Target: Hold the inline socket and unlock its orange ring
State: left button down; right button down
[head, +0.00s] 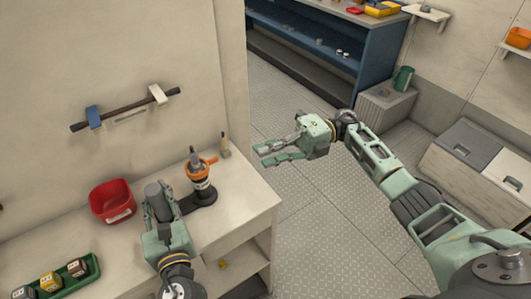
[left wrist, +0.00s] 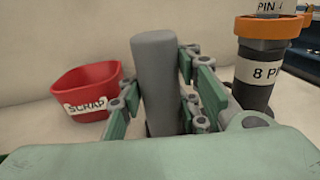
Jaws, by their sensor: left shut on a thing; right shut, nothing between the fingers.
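The inline socket is a dark upright cylinder with an orange ring (head: 200,168) and a white "8 PIN" label (left wrist: 262,73). It stands on a dark base (head: 200,197) on the bench, with a dark plug in its top whose label partly shows. My left gripper (head: 158,205) is shut on a grey upright post (left wrist: 157,85), just left of the socket. The post also shows in the head view (head: 154,191); whether it joins the base is hidden. The left fingers do not touch the orange ring. My right gripper (head: 264,153) is shut and empty, in the air right of the bench.
A red SCRAP bin (head: 112,202) is left of the post. A green tray (head: 70,284) with small labelled parts lies front left. A small tan bottle-shaped item (head: 225,147) stands behind the socket. A bar on holders (head: 125,108) is on the wall. Open floor lies right of the bench.

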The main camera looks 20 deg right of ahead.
pick_arm(q)
jog(key=c, duration=1.2)
grip_release()
jog(key=shift+s, duration=0.1)
